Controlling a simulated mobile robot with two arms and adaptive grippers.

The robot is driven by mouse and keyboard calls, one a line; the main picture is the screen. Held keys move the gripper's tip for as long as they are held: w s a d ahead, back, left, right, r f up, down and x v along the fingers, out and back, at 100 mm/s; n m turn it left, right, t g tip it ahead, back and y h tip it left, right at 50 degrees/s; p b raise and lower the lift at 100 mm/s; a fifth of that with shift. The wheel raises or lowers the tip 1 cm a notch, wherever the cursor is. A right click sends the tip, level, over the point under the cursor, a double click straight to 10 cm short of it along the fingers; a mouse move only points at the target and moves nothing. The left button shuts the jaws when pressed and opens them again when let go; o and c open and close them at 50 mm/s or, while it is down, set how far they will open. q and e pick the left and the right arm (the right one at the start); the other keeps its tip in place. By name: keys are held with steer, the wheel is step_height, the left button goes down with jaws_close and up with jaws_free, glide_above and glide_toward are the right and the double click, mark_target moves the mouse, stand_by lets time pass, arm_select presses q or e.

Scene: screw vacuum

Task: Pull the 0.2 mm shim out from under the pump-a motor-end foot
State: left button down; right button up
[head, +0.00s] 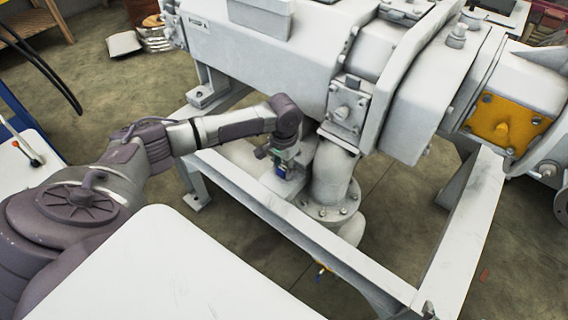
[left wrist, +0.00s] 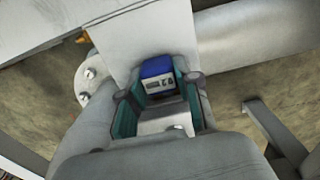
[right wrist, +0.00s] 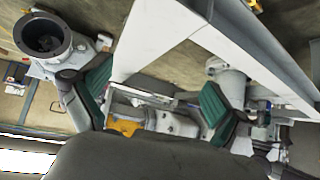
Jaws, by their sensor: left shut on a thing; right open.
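My left gripper (head: 278,163) reaches down beside the pump's pipe elbow, close over the pale frame. In the left wrist view its green-padded fingers (left wrist: 158,103) are shut on a small blue block (left wrist: 157,70) with a grey printed face. A pale flat piece (left wrist: 164,126) shows between the fingers, nearer the palm; I cannot tell whether it is part of the block. No thin shim can be made out for certain, and I cannot tell which surface is the motor-end foot. My right gripper (right wrist: 155,98) is open and empty in the right wrist view.
The flanged pipe elbow (head: 333,182) stands just right of the gripper. The frame rail (head: 262,200) runs in front. A white surface (head: 190,275) fills the near foreground. An orange plate (head: 507,122) is at right.

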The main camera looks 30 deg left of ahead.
mark_target(276, 181)
arm_select(q)
steer(key=shift+s+p, duration=0.35)
steer(key=shift+s+a+p, duration=0.15)
steer(key=shift+s+p, duration=1.2)
steer(key=shift+p, duration=0.2)
arm_select(e)
steer(key=s+d+f+g+h, duration=0.1)
steer(key=s+d+g, duration=0.2)
steer(key=s, duration=0.6)
steer(key=shift+f+g, duration=0.25)
steer(key=shift+g, duration=0.85)
steer(key=shift+f, duration=0.1)
